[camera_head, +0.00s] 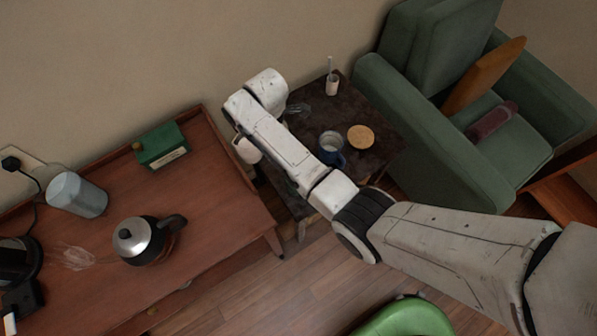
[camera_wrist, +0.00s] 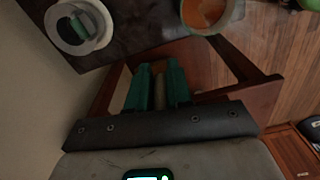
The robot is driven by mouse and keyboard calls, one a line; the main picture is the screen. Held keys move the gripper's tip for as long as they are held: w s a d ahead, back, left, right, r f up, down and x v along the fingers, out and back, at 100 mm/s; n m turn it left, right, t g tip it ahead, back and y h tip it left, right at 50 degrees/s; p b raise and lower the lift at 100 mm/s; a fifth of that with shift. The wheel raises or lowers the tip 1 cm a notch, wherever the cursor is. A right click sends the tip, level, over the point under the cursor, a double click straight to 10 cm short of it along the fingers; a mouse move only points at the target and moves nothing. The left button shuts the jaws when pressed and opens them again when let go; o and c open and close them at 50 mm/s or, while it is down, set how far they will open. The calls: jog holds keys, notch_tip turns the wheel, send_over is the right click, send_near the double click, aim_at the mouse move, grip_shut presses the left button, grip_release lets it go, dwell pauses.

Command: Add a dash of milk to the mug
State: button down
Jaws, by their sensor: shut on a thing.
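A blue mug (camera_head: 332,157) stands on the small dark table beside a round cork-coloured disc (camera_head: 361,137). In the wrist view, a round pale-rimmed vessel (camera_wrist: 232,14) with orange-brown inside is cut off by the top edge; I cannot tell whether it is the mug. A white round vessel (camera_wrist: 53,24) with a dark, green-streaked inside is at upper left. My gripper (camera_wrist: 157,70) has teal fingers close together, with a narrow brownish strip (camera_wrist: 159,92) between them. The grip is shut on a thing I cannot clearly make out. I cannot identify any milk. My arm hides the fingers in the head view.
The dark table (camera_head: 372,105) also holds a white cup with a stick (camera_head: 332,88) and a shiny small thing (camera_head: 298,109). A green armchair (camera_head: 440,120) stands close at right. The brown desk (camera_head: 215,190) at left carries a kettle (camera_head: 138,240) and a green box (camera_head: 161,146).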

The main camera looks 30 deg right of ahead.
jog(key=w+d+f+n+b, duration=0.2)
jog(key=w+d+f+n, duration=0.2)
jog(key=n, duration=1.4)
jog(key=w+d, duration=0.2)
jog(key=w, duration=0.2)
jog(key=shift+d+n+b, duration=0.2)
jog(key=shift+n+b, duration=0.1)
jog(key=shift+b, duration=0.05)
jog(key=shift+s+a+p, duration=0.1)
jog(key=shift+p, duration=0.25)
